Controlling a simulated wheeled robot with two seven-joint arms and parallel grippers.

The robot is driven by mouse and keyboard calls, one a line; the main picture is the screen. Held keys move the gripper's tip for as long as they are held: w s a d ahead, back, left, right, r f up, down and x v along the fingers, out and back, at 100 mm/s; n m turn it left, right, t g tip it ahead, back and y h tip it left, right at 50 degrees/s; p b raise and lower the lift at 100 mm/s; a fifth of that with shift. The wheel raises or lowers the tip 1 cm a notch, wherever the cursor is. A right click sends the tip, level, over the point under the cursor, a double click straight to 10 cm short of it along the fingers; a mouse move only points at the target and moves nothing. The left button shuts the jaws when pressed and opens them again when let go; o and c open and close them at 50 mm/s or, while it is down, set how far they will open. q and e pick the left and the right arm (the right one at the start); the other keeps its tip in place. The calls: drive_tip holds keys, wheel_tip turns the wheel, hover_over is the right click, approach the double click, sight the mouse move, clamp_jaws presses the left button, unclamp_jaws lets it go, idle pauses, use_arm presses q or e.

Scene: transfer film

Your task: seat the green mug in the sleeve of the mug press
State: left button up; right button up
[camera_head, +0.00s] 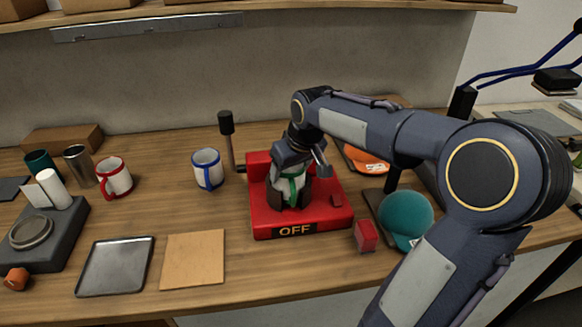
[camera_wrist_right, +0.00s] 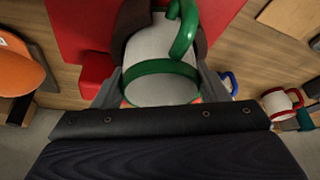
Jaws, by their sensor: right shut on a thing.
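The green mug (camera_head: 291,187), white with a green rim and handle, is upright at the red mug press (camera_head: 262,221). Dark curved sleeve walls (camera_head: 274,197) stand on both sides of its lower body. In the right wrist view the mug (camera_wrist_right: 158,88) is between my gripper fingers, its green handle pointing away between the sleeve walls (camera_wrist_right: 130,22). My right gripper (camera_head: 292,170) is shut on the mug near its rim, from above. The mug's base is hidden, so I cannot tell whether it touches the bottom. My left gripper is out of view.
The press's black-knobbed lever (camera_head: 228,135) stands upright at its left; its front reads OFF. A blue-handled mug (camera_head: 207,170) and a red-handled mug (camera_head: 116,178) stand left. A red block (camera_head: 366,236) and teal cap (camera_head: 405,217) lie right. A tan square (camera_head: 193,260) and grey tray (camera_head: 115,266) lie in front.

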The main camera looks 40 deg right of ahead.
drive_tip(key=shift+f+b, duration=0.45)
drive_tip(key=shift+f, duration=0.2)
drive_tip(key=o, duration=1.6)
drive_tip(key=v, duration=0.7)
drive_tip(key=shift+s+r, duration=0.2)
drive_tip(key=shift+r, duration=0.15)
drive_tip(key=s+a+f+y, duration=0.1)
drive_tip(key=s+a+f, duration=0.2)
drive_tip(key=s+a, duration=0.2)
drive_tip(key=s+a+f+y, duration=0.1)
drive_tip(key=s+a+f, duration=0.3)
drive_tip(key=s+a, duration=0.2)
drive_tip(key=s+a+f+t+y, duration=0.1)
drive_tip(key=s+a+f+y, duration=0.1)
drive_tip(key=s+a+f, duration=0.2)
drive_tip(key=shift+s+a+f+m, duration=0.1)
drive_tip(key=shift+s+a, duration=0.15)
drive_tip(key=shift+s, duration=0.2)
drive_tip(key=shift+s+a+m, duration=0.1)
drive_tip(key=shift+s+a, duration=0.15)
drive_tip(key=shift+s, duration=0.25)
drive_tip(key=shift+s+a+f+m, duration=0.1)
drive_tip(key=shift+s+a, duration=0.15)
drive_tip(key=shift+s, duration=0.2)
